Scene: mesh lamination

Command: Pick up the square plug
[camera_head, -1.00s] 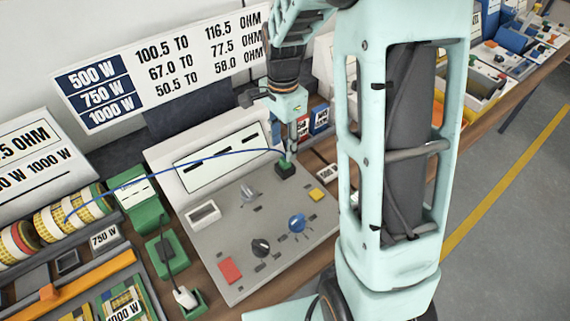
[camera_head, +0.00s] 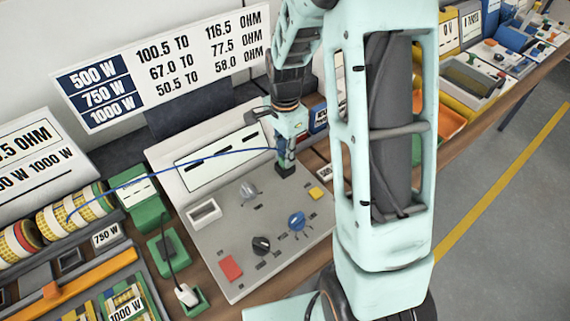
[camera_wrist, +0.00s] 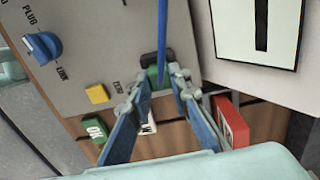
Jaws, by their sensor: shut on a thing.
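The square plug looks like the small green plug (camera_wrist: 153,74) with a blue cable (camera_head: 180,163) coming from it. In the wrist view it sits between the fingertips of my gripper (camera_wrist: 160,80), which is shut on it. In the head view my gripper (camera_head: 285,153) points down at the black socket (camera_head: 286,169) near the panel's back right corner and mostly hides the plug. The socket also shows just past the plug in the wrist view (camera_wrist: 150,58). The plug is at the socket; I cannot tell whether it is still seated.
The grey test panel (camera_head: 222,235) carries a blue knob (camera_head: 297,221), a black knob (camera_head: 261,245), a yellow button (camera_head: 317,193) and a red one (camera_head: 231,268). Yellow cable reels (camera_head: 60,212) stand at left. A white plug (camera_head: 186,294) lies in front of them.

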